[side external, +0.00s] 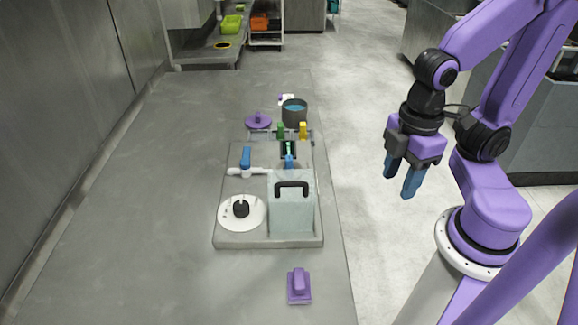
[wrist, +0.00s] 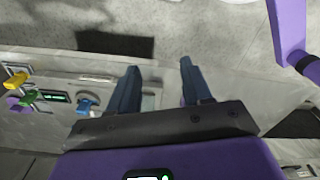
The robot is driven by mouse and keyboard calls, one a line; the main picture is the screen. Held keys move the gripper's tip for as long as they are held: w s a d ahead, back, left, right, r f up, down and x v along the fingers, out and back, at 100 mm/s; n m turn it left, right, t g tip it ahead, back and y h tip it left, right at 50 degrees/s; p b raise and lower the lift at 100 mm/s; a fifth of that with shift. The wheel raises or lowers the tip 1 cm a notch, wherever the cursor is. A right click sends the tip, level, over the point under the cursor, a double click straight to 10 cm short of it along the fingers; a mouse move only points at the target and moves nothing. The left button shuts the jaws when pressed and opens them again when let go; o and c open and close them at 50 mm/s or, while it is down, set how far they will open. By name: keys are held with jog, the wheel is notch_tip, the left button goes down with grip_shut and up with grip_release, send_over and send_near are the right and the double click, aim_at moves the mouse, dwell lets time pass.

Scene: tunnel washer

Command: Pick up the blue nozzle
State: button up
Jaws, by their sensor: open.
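Two blue parts show on the grey washer panel in the side external view. One is an upright blue piece (side external: 246,157) on a white pipe at the left. The other is a smaller blue piece (side external: 289,162) just below a dark display with a green line. I cannot tell for sure which is the nozzle. In the wrist view a blue piece (wrist: 86,105) shows left of my fingers, beside the green display. My gripper (side external: 402,178) is open and empty, raised to the right of the bench over the floor side; its two blue fingers (wrist: 159,68) are apart in the wrist view.
On the panel are a white dial (side external: 226,217) with a black knob and a pale lid (side external: 291,213) with a black handle. A purple block (side external: 299,286) lies in front. A grey pot (side external: 294,111) and purple knob (side external: 258,121) stand behind. The bench's left side is clear.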

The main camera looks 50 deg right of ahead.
jog(key=w+a+r+n, duration=0.2)
jog(key=w+n, duration=0.2)
jog(key=w, duration=0.3)
jog(key=w+a+r+n, duration=0.2)
jog(key=w+r+n, duration=0.1)
jog(key=w, duration=0.4)
jog(key=n, duration=0.7)
send_over(289, 157)
jog(key=f, duration=0.9)
jog(key=shift+s+a+f, duration=0.15)
jog(key=shift+s+a, duration=0.05)
jog(key=shift+a, duration=0.15)
jog(key=shift+w+d+f, duration=0.1)
jog(key=shift+d+f, duration=0.05)
jog(key=shift+f, duration=1.2)
jog(key=shift+w+d+f, duration=0.1)
jog(key=shift+d+f, duration=0.05)
jog(key=shift+f, duration=1.2)
grip_shut()
